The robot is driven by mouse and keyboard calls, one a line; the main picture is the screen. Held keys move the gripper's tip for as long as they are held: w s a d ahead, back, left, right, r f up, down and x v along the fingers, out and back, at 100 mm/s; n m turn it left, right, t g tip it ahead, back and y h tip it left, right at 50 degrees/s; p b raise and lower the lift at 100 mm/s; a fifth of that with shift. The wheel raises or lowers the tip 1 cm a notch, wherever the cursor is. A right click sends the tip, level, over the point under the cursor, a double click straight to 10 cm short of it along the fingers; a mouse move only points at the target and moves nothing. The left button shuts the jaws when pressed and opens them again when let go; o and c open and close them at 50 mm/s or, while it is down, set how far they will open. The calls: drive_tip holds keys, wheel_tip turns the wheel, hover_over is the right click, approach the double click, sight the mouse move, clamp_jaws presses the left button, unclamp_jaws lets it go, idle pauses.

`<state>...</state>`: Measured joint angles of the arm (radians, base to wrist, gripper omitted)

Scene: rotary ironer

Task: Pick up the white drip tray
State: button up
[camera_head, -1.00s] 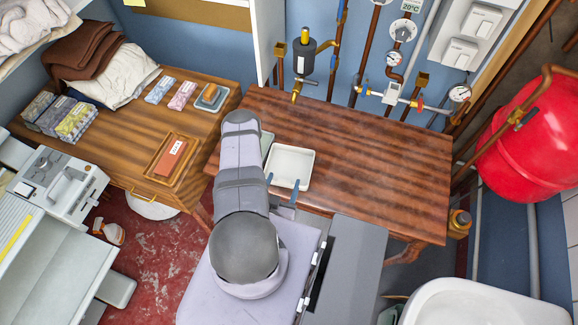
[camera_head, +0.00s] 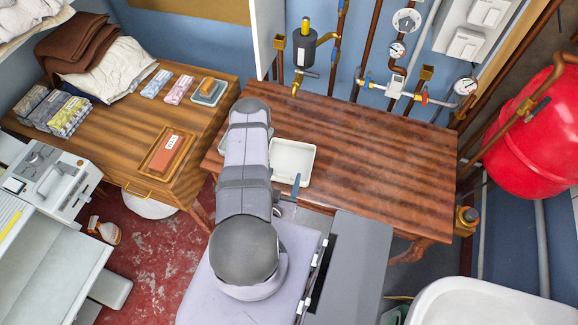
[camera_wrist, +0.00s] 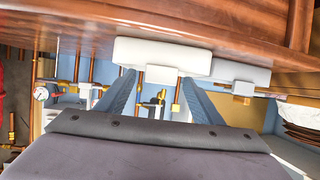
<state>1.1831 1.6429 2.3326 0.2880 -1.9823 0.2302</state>
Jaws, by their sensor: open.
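The white drip tray (camera_head: 294,160) is a shallow, square-cornered tray on the wooden table, just right of my arm in the head view. It also shows in the wrist view (camera_wrist: 165,52), which looks upside down. My gripper (camera_wrist: 158,78) is open, with its two blue fingers pointing at the tray's near side. A small white block on the tray's near side shows between the fingers in the wrist view. I cannot tell whether they touch it. In the head view one blue finger shows at the tray's near edge; my arm hides most of the gripper.
A second pale tray (camera_head: 226,143) is mostly hidden behind my arm; a white tray-like thing (camera_wrist: 240,72) stands beside the drip tray in the wrist view. Pipes and a brass tap (camera_head: 296,84) rise behind the table. The table's right half (camera_head: 390,180) is clear.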

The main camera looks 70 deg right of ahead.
sight(286, 169)
drive_tip(key=shift+b+x, duration=1.05)
drive_tip(key=shift+x, duration=1.55)
drive_tip(key=c, duration=1.2)
